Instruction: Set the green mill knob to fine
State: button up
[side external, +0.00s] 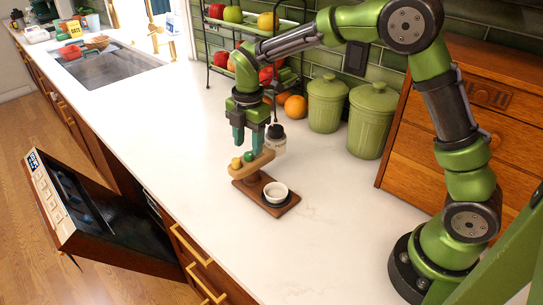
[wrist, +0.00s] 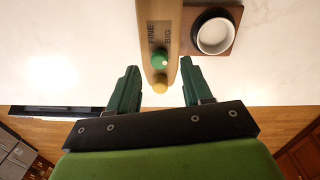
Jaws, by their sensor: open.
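The mill (side external: 262,164) is a wooden arm on a dark wooden stand on the white counter. Its green knob (side external: 249,157) and a yellow knob (side external: 236,164) sit at the arm's left end. In the wrist view the green knob (wrist: 160,60) shows below the labels FINE, on the left, and BIG, on the right. A pale dot lies on its right part. The yellow knob (wrist: 160,83) is nearer the palm. My gripper (side external: 247,146) points down over the knobs. In the wrist view its fingers (wrist: 159,68) are open and apart, one on each side of the arm; contact is not visible.
A white cup (side external: 276,191) stands on the mill's base. A dark-topped jar (side external: 276,137) is close behind my gripper. A fruit rack (side external: 250,30) and green canisters (side external: 326,103) stand at the back. The counter to the right is clear.

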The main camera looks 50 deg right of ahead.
aim_at(249, 154)
jog(key=shift+f, duration=1.5)
jog(key=shift+c, duration=0.2)
grip_shut()
